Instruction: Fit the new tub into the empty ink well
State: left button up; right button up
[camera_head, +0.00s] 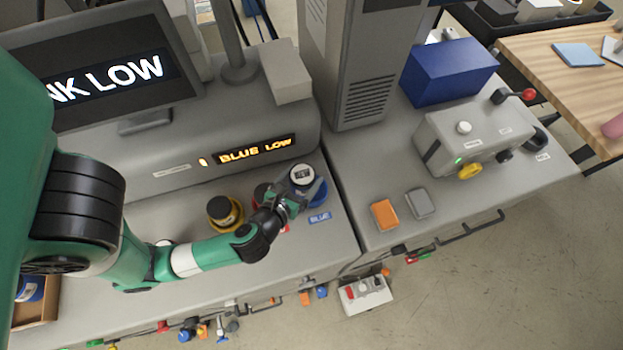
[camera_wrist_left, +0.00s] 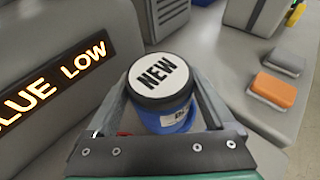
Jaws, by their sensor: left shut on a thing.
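The new tub (camera_wrist_left: 158,80) is blue with a black rim and a white lid marked NEW. It also shows in the head view (camera_head: 302,174), near the BLUE label (camera_head: 320,217) at the right end of the ink row. My left gripper (camera_head: 305,190) is shut on it, one finger on each side, in the left wrist view (camera_wrist_left: 165,105). The tub looks roughly upright. Its lower part and the well are hidden by the gripper and the tub, so I cannot tell whether it is seated. My right gripper is not in view.
A yellow tub (camera_head: 225,213) stands left of the gripper, and a dark-topped red tub (camera_head: 264,194) is partly hidden by my arm. A display (camera_head: 256,149) reads BLUE LOW behind. Orange (camera_head: 384,214) and grey (camera_head: 420,203) blocks lie to the right.

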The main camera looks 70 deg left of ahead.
aim_at(302, 197)
pick_arm(q)
jog(key=w+f, duration=0.1)
jog(key=w+a+f, duration=0.1)
jog(key=f, duration=0.1)
jog(key=shift+w+f+b, duration=0.15)
jog(key=shift+f+b, duration=0.15)
jog(key=shift+f, duration=0.6)
jog(key=shift+w+f+b, duration=0.15)
jog(key=shift+f+b, duration=0.1)
jog(key=shift+f, duration=0.6)
jog(key=shift+f, duration=0.1)
jog(key=shift+f, duration=0.15)
jog(key=o, duration=1.4)
jog(key=shift+o, duration=0.2)
jog(key=shift+s+d+r, duration=0.1)
jog(key=shift+r, duration=0.25)
jog(key=v, duration=1)
jog(key=shift+s+d, duration=0.15)
jog(key=shift+d, duration=0.1)
jog(key=shift+s+d+r, duration=0.25)
jog(key=shift+s+d, duration=0.05)
jog(key=shift+s, duration=0.2)
